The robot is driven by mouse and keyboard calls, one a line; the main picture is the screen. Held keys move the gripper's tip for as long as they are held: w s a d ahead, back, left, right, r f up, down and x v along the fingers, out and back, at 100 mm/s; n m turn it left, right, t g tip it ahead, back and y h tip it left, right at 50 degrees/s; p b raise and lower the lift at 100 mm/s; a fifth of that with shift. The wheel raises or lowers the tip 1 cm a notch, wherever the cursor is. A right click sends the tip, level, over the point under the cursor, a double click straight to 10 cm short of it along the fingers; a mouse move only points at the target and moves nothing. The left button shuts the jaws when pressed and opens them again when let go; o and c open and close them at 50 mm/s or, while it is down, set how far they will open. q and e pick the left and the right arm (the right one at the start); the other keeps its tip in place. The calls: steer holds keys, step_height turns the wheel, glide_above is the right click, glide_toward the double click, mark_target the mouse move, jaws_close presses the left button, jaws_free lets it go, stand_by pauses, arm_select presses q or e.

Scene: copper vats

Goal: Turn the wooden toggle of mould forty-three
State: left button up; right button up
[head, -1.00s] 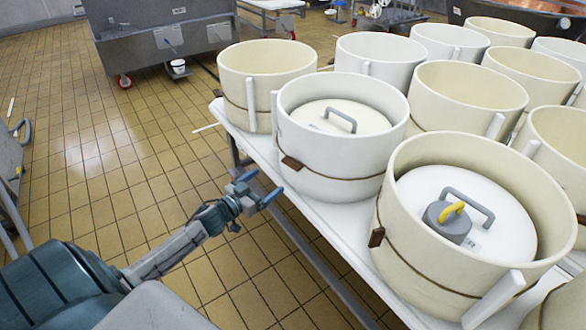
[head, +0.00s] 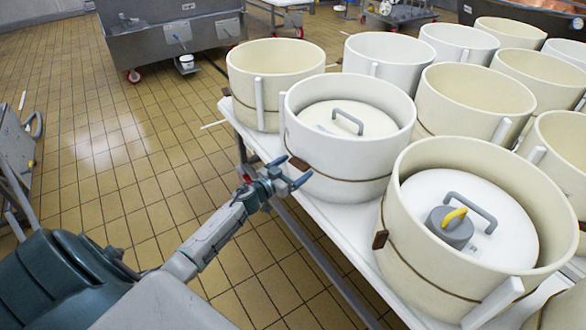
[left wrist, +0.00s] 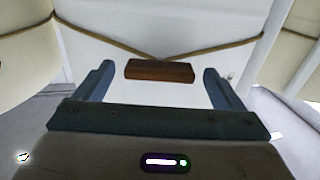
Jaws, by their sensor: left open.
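A white round mould (head: 345,150) with a lid inside stands at the table's edge. A cord runs round it to a brown wooden toggle (left wrist: 160,71), which lies level across the mould's wall in the left wrist view. My left gripper (head: 296,172) is open at that wall. In the left wrist view its two blue fingers stand on either side of the toggle, with gaps at both ends. The gripper largely hides this toggle in the head view. No mould number is readable. My right gripper is out of view.
The nearer cream mould (head: 400,215) has its own brown toggle (head: 380,240), and a grey weight with a yellow handle (head: 453,218) on its lid. Several other moulds crowd the white table (head: 335,243).

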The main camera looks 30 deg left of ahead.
arm_select(q)
steer(key=c, duration=1)
